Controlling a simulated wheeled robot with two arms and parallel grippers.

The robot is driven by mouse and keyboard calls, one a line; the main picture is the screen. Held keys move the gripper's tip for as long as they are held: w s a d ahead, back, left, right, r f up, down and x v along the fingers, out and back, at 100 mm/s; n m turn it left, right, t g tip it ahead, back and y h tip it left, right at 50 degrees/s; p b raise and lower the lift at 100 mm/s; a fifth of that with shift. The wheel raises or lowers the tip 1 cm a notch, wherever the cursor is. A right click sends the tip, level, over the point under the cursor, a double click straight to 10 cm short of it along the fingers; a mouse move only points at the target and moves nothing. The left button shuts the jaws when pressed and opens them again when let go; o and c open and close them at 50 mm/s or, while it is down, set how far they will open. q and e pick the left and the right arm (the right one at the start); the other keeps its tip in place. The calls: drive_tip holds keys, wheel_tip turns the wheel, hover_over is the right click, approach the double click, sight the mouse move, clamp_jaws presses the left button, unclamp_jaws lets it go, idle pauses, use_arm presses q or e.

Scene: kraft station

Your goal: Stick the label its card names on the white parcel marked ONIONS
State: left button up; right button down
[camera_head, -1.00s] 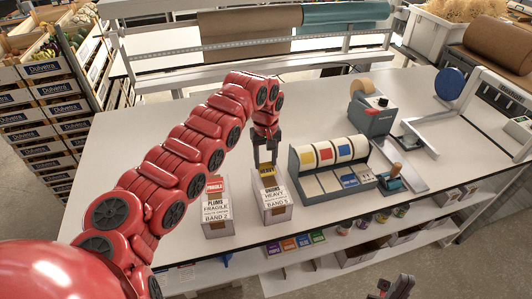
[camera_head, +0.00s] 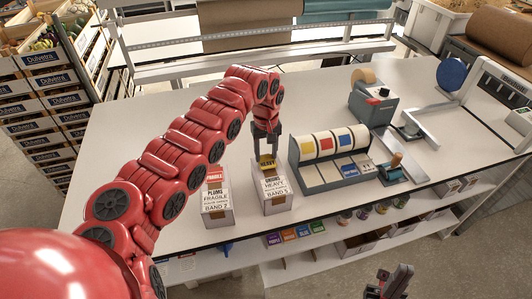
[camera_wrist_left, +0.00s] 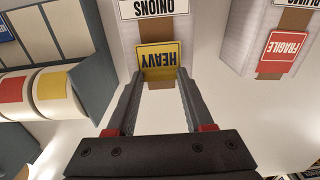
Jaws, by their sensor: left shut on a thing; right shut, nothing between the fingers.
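The white parcel marked ONIONS (camera_head: 278,205) stands near the table's front edge; its card (camera_head: 275,186) reads HEAVY and BAND 5. My left gripper (camera_head: 266,153) is over its back part, shut on a yellow HEAVY label (camera_head: 267,163). In the left wrist view the label (camera_wrist_left: 160,55) lies at the fingertips, against or just above the parcel's top beside the ONIONS print (camera_wrist_left: 155,8); I cannot tell whether it touches. My right gripper (camera_head: 390,282) is shut and empty in front of the table, low at the picture's bottom.
A parcel marked PLUMS (camera_head: 216,218) with a red FRAGILE label stands just left. A grey label dispenser (camera_head: 330,160) with red, yellow and blue rolls is close on the right. A stamp (camera_head: 393,166) and a tape machine (camera_head: 374,100) lie further right. The table's left part is clear.

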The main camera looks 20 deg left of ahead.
use_arm(q)
drive_tip(key=shift+f+b, duration=0.35)
drive_tip(key=shift+f, duration=0.1)
idle(0.6)
drive_tip(key=o, duration=1.4)
drive_tip(key=shift+c, duration=0.2)
drive_tip(key=shift+r, duration=0.15)
drive_tip(key=shift+r, duration=2.2)
